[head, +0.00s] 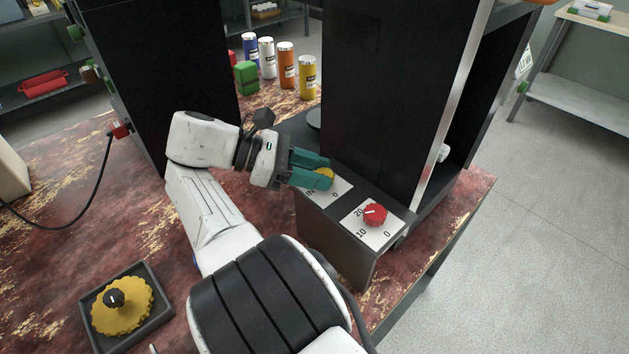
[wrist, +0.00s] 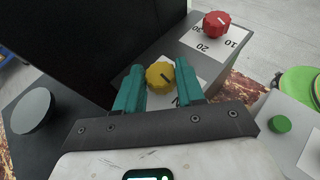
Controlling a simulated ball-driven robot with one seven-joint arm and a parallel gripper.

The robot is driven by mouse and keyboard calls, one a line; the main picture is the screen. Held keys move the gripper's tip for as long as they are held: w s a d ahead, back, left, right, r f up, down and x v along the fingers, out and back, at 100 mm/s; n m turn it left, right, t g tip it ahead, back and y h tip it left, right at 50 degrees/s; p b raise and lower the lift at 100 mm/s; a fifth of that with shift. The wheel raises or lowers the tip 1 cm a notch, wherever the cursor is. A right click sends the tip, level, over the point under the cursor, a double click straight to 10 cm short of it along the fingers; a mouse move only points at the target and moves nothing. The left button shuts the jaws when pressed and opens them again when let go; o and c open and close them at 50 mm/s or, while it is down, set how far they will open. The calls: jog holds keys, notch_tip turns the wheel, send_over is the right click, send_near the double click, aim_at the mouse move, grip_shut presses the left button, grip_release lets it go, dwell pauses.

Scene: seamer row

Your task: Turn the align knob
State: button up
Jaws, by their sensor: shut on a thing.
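A yellow knob (head: 327,173) sits on a white dial plate on the sloped top of a grey control box (head: 338,232). My gripper (head: 318,172) has its teal fingers on either side of this knob and is shut on it. The wrist view shows the yellow knob (wrist: 160,76) between the fingertips, with a dark pointer line across its face. A red knob (head: 375,214) sits on a second dial plate, numbered 0, 10 and 20, on the same box, apart from my gripper. No label that reads align shows.
A tall black machine (head: 385,80) stands right behind the box. Several cans (head: 286,65) and a green block (head: 246,78) stand behind my arm. A tray (head: 165,317) with a yellow wheel lies at the front left. The table edge is at the right.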

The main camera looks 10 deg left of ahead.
jog(key=shift+f+g+b, duration=0.1)
jog(key=shift+g+b, duration=0.2)
dwell(0.4)
jog(key=o, duration=1)
